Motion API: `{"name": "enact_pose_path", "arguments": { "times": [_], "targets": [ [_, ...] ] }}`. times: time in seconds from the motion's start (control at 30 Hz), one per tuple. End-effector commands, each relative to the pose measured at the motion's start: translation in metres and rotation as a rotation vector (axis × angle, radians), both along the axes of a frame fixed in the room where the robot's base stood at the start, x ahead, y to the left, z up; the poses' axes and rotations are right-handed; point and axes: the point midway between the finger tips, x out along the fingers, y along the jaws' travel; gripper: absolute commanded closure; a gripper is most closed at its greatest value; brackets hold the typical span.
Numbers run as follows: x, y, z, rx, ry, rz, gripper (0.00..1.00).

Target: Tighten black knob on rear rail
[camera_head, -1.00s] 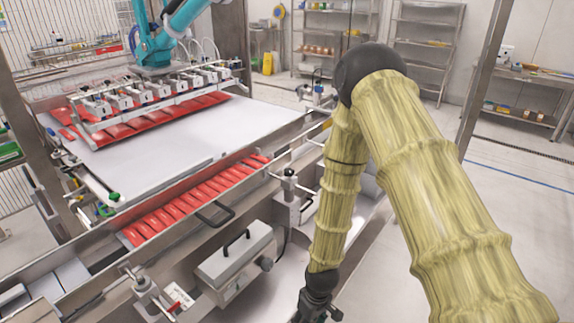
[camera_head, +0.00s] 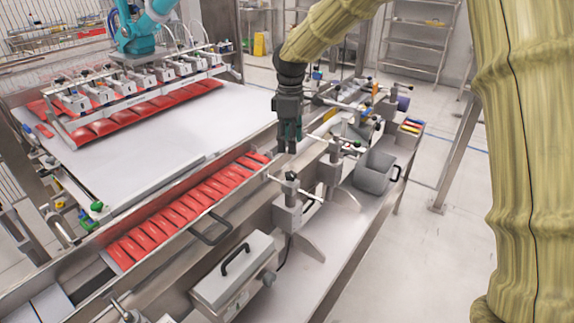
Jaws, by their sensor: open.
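My gripper (camera_head: 286,148) points down over the conveyor's right-hand rail, with its fingers apart and nothing visible between them. A small black knob (camera_head: 291,176) tops a clamp post below the fingertips; the fingers look clear of it. Another dark knob (camera_head: 335,146) sits on a clamp post to the right. More small dark knobs stand farther back along the rail, partly behind my gripper and too small to tell apart. I cannot tell which knob is the one on the rear rail.
A grey open bin (camera_head: 374,172) stands on the side shelf, with a tray of coloured items (camera_head: 411,127) behind it. A grey box with a black handle (camera_head: 236,275) is at the front. Red packs (camera_head: 180,212) lie in the conveyor channel. A teal picker arm (camera_head: 145,30) stands at back left.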

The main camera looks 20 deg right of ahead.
Motion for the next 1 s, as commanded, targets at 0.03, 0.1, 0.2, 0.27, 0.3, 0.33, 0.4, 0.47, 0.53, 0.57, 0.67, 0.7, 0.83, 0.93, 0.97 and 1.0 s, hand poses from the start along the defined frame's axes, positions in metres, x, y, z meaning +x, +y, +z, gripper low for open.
{"name": "enact_pose_path", "arguments": {
  "times": [0.03, 0.1, 0.2, 0.27, 0.3, 0.33, 0.4, 0.47, 0.53, 0.57, 0.67, 0.7, 0.83, 0.93, 0.97, 1.0],
  "targets": [
    [-0.004, -0.001, -0.003, 0.0, 0.002, -0.001, 0.46],
    [-0.007, -0.001, -0.007, 0.0, 0.001, -0.002, 0.46],
    [-0.008, -0.003, -0.019, 0.0, 0.001, -0.006, 0.46],
    [-0.006, -0.004, -0.03, -0.001, 0.003, -0.007, 0.46],
    [-0.005, -0.004, -0.038, -0.001, 0.004, -0.007, 0.46],
    [-0.004, -0.004, -0.044, -0.001, 0.005, -0.007, 0.46],
    [-0.003, -0.003, -0.057, -0.001, 0.006, -0.006, 0.46],
    [-0.002, -0.003, -0.067, -0.001, 0.008, -0.005, 0.46],
    [-0.002, -0.002, -0.078, 0.0, 0.008, -0.005, 0.46],
    [-0.002, -0.002, -0.083, 0.0, 0.008, -0.005, 0.46],
    [-0.002, -0.002, -0.094, 0.0, 0.006, -0.005, 0.46],
    [-0.002, -0.002, -0.098, 0.0, 0.006, -0.005, 0.46],
    [-0.002, 0.0, -0.106, 0.0, 0.004, -0.003, 0.46],
    [-0.002, 0.0, -0.109, 0.0, 0.004, -0.003, 0.46],
    [-0.002, 0.0, -0.11, 0.0, 0.004, -0.003, 0.46],
    [-0.002, 0.0, -0.11, 0.0, 0.004, -0.003, 0.46]
  ]
}}
